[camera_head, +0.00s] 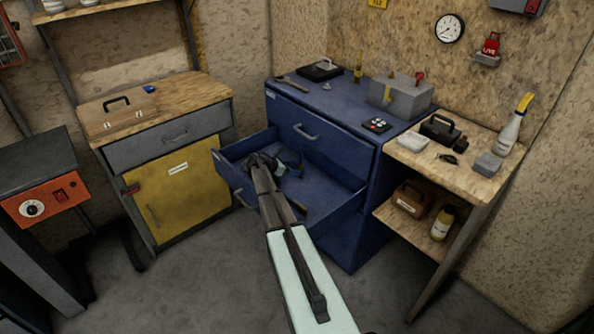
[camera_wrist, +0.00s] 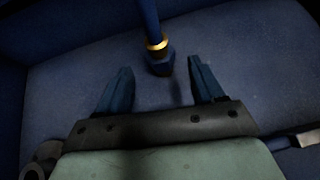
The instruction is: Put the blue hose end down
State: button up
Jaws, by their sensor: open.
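The blue hose end (camera_wrist: 160,62), with a brass-coloured ring, is at the top middle of the wrist view, in the open blue drawer (camera_head: 327,208). It lies just ahead of my gripper (camera_wrist: 158,75), between and slightly beyond the line of the two fingertips. The fingers are apart and touch nothing that I can see. In the head view my gripper (camera_head: 262,160) reaches down into the drawer, and my arm hides part of the drawer floor. A dark blue item (camera_head: 288,168) shows beside my gripper there; I cannot tell whether it is the hose end.
The drawer's walls surround my gripper. The blue cabinet top (camera_head: 335,98) holds a grey box (camera_head: 401,93) and small items. A wooden-topped yellow cabinet (camera_head: 180,190) stands left, and a wooden shelf stand (camera_head: 455,170) with bottles stands right.

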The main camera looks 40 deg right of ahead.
jog(key=v, duration=0.6)
jog(key=shift+a+r, duration=0.25)
jog(key=shift+a, duration=0.1)
jog(key=shift+w, duration=0.1)
jog(key=shift+c, duration=0.4)
dwell(0.4)
